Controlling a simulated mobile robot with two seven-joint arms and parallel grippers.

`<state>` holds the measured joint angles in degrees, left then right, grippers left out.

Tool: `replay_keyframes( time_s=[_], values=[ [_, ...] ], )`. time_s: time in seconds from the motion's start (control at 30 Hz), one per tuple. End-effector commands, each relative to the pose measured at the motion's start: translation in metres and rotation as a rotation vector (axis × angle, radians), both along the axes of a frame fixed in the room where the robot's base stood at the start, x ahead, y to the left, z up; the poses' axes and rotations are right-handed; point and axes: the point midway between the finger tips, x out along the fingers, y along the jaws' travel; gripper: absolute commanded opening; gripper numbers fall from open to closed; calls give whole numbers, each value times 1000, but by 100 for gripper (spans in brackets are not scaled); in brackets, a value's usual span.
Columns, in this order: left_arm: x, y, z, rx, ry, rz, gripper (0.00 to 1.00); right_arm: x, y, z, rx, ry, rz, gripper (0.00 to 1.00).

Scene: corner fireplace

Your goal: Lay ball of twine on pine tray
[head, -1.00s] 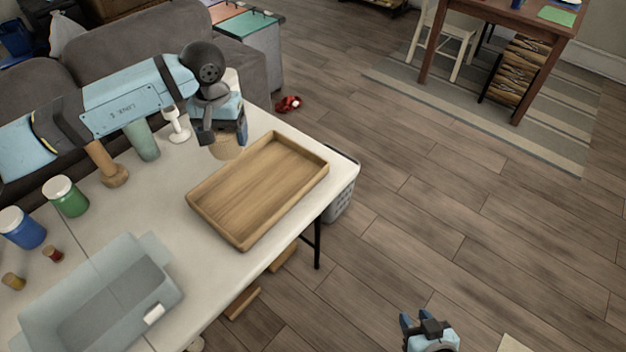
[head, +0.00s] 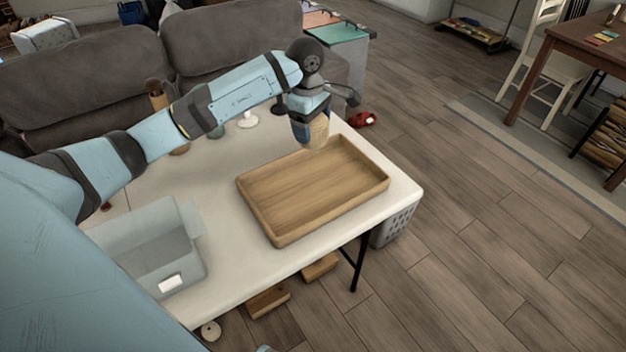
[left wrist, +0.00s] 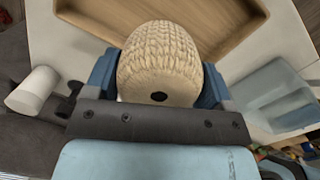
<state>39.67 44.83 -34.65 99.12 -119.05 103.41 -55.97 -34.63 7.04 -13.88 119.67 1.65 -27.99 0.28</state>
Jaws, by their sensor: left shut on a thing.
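The ball of twine (left wrist: 158,62) is a beige, woven-looking roll held between the blue fingers of my left gripper (left wrist: 158,85). In the head view my left gripper (head: 311,132) points down with the twine (head: 318,130) partly hidden behind its fingers. The twine is at the back edge of the pine tray (head: 262,224), above or just behind its rim; the exact height is hard to tell. The tray is a shallow, empty wooden rectangle on the white table. Its wooden edge also shows beyond the twine in the left wrist view (left wrist: 225,45).
A translucent grey bin (head: 150,250) stands on the white table (head: 230,275) left of the tray. A white stemmed object (head: 248,120) stands behind my left forearm. A grey sofa (head: 90,80) borders the table's back. Floor is open to the right.

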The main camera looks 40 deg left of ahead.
Motion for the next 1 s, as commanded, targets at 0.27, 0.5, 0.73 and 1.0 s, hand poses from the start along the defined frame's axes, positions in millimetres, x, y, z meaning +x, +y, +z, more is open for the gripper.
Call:
replay_keyframes(
  time_s=[0.27, 0.5, 0.73, 1.0],
  values=[
    [-1, -1, -78, -3, 4, -2, 51, -1, -1, -3, -3, -1, -1, 37],
    [0, -1, -116, -2, 1, -3, 51, -3, -1, -6, -5, 3, 1, 37],
    [-1, -1, -135, -2, 2, -3, 51, -3, -2, -7, -7, 2, 2, 37],
    [0, -1, -163, -1, 0, -4, 51, -2, -1, -7, -8, 0, 3, 37]
  ],
)
